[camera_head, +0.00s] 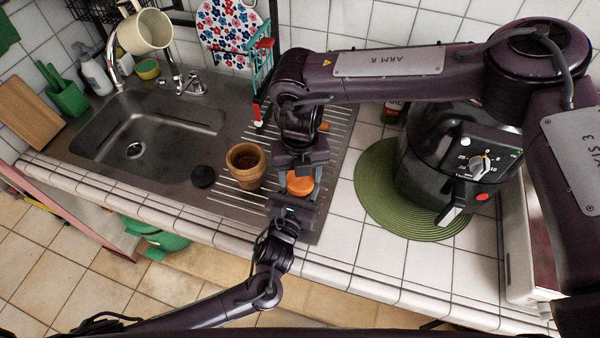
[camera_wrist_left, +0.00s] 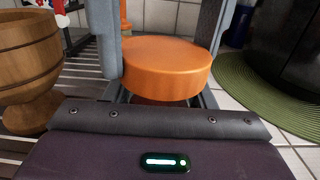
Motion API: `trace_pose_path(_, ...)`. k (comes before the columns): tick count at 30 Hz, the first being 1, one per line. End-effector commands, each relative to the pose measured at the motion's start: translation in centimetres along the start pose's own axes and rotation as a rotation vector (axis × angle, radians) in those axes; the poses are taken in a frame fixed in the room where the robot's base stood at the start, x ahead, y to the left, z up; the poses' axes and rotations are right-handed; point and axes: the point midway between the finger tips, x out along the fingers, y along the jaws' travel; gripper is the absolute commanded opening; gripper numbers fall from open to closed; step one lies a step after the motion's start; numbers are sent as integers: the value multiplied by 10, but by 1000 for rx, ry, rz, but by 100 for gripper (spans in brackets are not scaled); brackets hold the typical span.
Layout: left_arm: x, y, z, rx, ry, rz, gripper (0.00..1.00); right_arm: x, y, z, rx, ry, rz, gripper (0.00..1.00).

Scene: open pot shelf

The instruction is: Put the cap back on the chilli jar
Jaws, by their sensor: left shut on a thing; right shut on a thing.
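An orange round cap (camera_head: 300,186) is between the fingers of my right gripper (camera_head: 300,180), which comes down from above and is shut on it. The cap shows large and level in the left wrist view (camera_wrist_left: 168,66), with an upright grey finger on each side. My left gripper (camera_head: 292,205) reaches in low from the front, just below the cap. It is shut on the chilli jar, of which only a dark reddish-brown strip (camera_wrist_left: 165,101) shows directly under the cap. The cap hides the jar's mouth, so I cannot tell whether they touch or how the cap sits.
A wooden pot (camera_head: 246,166) stands left of the grippers on the ribbed drainboard, beside a black round lid (camera_head: 203,177). The sink (camera_head: 140,140) is further left. A black air fryer (camera_head: 455,160) stands on a green mat (camera_head: 375,195) at right. White tiles between are clear.

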Motion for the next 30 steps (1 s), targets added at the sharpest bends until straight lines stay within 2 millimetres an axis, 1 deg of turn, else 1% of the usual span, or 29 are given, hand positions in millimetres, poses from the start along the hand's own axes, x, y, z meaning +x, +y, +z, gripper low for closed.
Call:
trace_pose_path(1,0,0,0,0,0,0,0,1,0,0,109,3,4,31)
trace_pose_path(3,0,0,0,0,0,0,0,1,0,0,260,3,3,31)
trace_pose_path(6,0,0,0,0,0,0,0,1,0,0,436,4,2,31)
trace_pose_path(7,0,0,0,0,0,0,0,0,0,0,456,2,2,31)
trace_pose_path(11,0,0,0,0,0,0,0,0,0,0,444,0,0,31)
trace_pose_path(12,0,0,0,0,0,0,0,0,0,0,444,0,0,62)
trace_pose_path(17,0,0,0,0,0,0,0,0,0,0,442,0,0,83)
trace_pose_path(26,0,0,0,0,0,0,0,-1,0,0,440,0,1,84)
trace_pose_path(29,0,0,0,0,0,0,0,-10,0,1,440,-1,1,84)
trace_pose_path(30,0,0,0,0,0,0,0,-15,0,1,440,-2,1,84)
